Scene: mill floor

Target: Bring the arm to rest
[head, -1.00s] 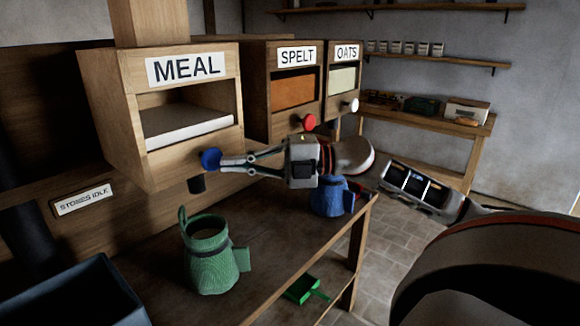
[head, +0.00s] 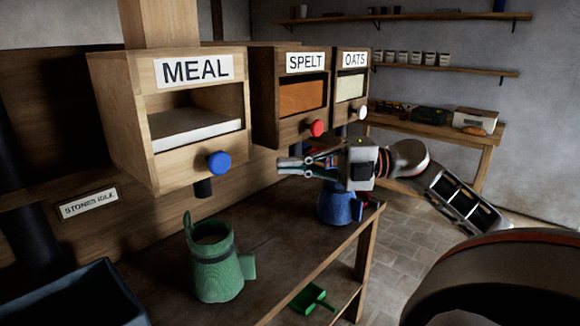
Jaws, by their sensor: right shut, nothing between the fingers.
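My right gripper (head: 282,168) is in the head view, pointing left, in the air in front of the spelt bin (head: 264,110). Its fingers are shut with nothing between them. It is apart from the blue knob (head: 220,163) on the meal bin (head: 120,120), to the right of that knob. My right arm comes in from the lower right. My left gripper does not show.
A green jug (head: 217,270) and a blue jug (head: 338,208) stand on the wooden bench (head: 285,245), the blue one below my right gripper. A green scoop (head: 312,297) lies lower down. A dark bin (head: 75,300) is at front left. A side table (head: 430,131) stands behind.

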